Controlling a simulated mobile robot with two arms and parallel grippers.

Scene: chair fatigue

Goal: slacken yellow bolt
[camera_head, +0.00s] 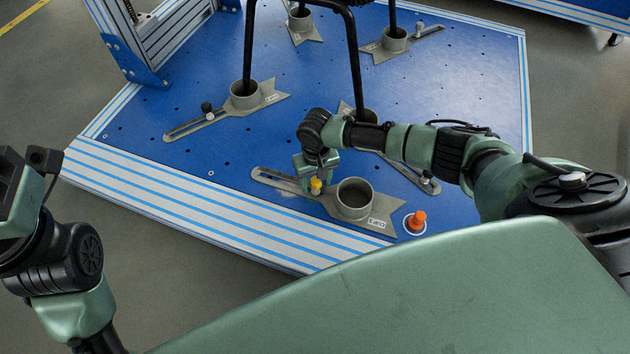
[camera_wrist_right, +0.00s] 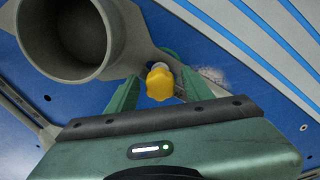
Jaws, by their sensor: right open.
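The yellow bolt (camera_head: 316,186) is a yellow knob on the slotted arm of the grey clamp plate (camera_head: 283,181) at the front of the blue platform. In the right wrist view the yellow bolt (camera_wrist_right: 160,84) shows its lobed head. My right gripper (camera_head: 317,178) reaches down over it. In the right wrist view the right gripper (camera_wrist_right: 158,78) is open, with a green finger on either side of the knob; contact cannot be made out. My left gripper (camera_head: 28,172) is at the far left, partly cut off, away from the platform, and its jaws are unclear.
The clamp's round cup (camera_head: 353,198) stands close beside the bolt and is empty. An orange button (camera_head: 416,221) sits to its right. Black chair legs (camera_head: 249,50) stand in other cups further back. A metal frame post (camera_head: 150,45) rises at the upper left.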

